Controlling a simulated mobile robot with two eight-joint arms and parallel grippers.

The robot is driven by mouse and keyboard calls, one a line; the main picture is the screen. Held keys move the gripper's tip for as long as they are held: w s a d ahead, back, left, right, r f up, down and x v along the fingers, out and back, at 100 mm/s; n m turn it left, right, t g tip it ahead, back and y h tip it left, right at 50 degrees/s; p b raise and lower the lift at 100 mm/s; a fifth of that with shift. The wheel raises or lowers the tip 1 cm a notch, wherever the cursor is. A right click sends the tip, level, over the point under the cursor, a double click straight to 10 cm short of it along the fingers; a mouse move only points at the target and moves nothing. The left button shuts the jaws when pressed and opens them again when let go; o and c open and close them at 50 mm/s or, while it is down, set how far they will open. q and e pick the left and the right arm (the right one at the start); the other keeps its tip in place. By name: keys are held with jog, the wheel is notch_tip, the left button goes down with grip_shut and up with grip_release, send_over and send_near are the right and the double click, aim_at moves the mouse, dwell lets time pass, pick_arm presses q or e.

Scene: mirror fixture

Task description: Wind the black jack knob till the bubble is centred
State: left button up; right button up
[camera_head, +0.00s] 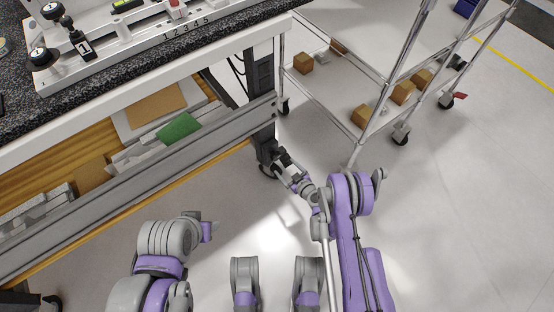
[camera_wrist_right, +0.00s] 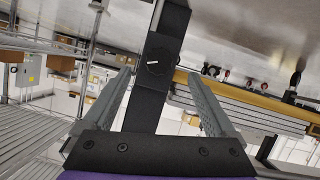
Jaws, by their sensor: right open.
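The metal fixture (camera_head: 130,42) lies on the dark speckled bench top at the upper left in the head view. Black knobs stand at its left end: an upper one (camera_head: 52,11) and a lower one (camera_head: 40,55), beside a black part tagged 1 (camera_head: 84,46). My right gripper (camera_head: 280,157) is low beside the bench leg, far from the knobs. In the right wrist view it is open and empty (camera_wrist_right: 160,74). My left gripper is out of view.
The bench's white front edge (camera_head: 150,79) and grey rail (camera_head: 150,168) lie between my right gripper and the fixture. A dark bench leg (camera_head: 262,95) is close by. A wheeled wire cart (camera_head: 353,80) with brown boxes stands right. Floor is clear at lower right.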

aim_at(277, 158)
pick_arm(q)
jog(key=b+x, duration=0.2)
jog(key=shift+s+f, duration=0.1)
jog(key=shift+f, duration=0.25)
pick_arm(e)
jog(key=x, duration=0.8)
jog(key=shift+w+a, duration=0.15)
jog(key=shift+w, duration=0.15)
jog(key=c, duration=1.4)
jog(key=shift+o, duration=0.2)
jog(key=shift+m+y, duration=0.3)
jog(key=shift+m, duration=0.2)
jog(key=o, duration=1.4)
jog(key=shift+c, duration=0.2)
pick_arm(q)
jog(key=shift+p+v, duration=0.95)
jog(key=shift+p, duration=0.15)
pick_arm(e)
jog(key=v, duration=1.1)
jog(key=shift+r, duration=0.2)
jog(key=shift+w, duration=0.2)
